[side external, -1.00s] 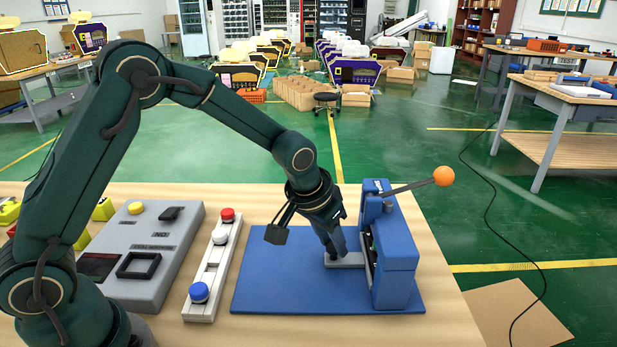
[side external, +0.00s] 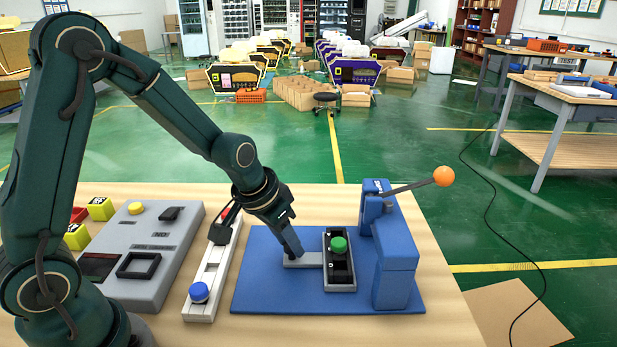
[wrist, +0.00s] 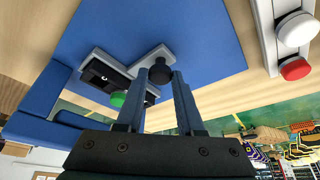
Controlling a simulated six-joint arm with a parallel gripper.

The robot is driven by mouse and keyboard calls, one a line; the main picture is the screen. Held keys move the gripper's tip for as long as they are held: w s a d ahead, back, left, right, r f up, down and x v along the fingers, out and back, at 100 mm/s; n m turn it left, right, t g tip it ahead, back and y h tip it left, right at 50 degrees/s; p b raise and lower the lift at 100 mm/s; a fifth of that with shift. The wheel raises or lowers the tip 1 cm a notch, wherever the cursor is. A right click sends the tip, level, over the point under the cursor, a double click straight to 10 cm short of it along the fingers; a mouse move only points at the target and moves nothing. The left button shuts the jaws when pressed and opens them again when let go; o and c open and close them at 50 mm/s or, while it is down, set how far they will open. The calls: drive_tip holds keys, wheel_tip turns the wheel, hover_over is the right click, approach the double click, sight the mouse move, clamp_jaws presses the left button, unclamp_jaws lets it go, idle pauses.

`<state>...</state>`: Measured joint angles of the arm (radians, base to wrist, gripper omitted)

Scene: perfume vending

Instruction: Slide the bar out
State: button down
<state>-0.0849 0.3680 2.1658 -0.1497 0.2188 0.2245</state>
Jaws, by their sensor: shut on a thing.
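The bar is a light grey strip (side external: 306,259) lying on the blue base plate (side external: 262,285), with a black-topped tray (side external: 340,272) and a green button (side external: 338,244) at its right end. The tray stands to the left of the blue press (side external: 396,260), apart from it. My gripper (side external: 294,256) points down at the bar's left end and is shut on it. In the wrist view, the fingers (wrist: 172,90) close around a dark knob (wrist: 160,71) on the grey bar (wrist: 153,56). The fingers partly hide the bar's end in the side view.
The press has a lever with an orange ball (side external: 444,176) reaching up right. A grey strip with a blue button (side external: 199,292) and a grey control box (side external: 150,260) lie to the left. The front-left of the blue plate is clear.

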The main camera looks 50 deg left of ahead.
drive_tip(key=c, duration=0.5)
unclamp_jaws()
drive_tip(key=shift+c, duration=0.2)
drive_tip(key=shift+v, duration=2.6)
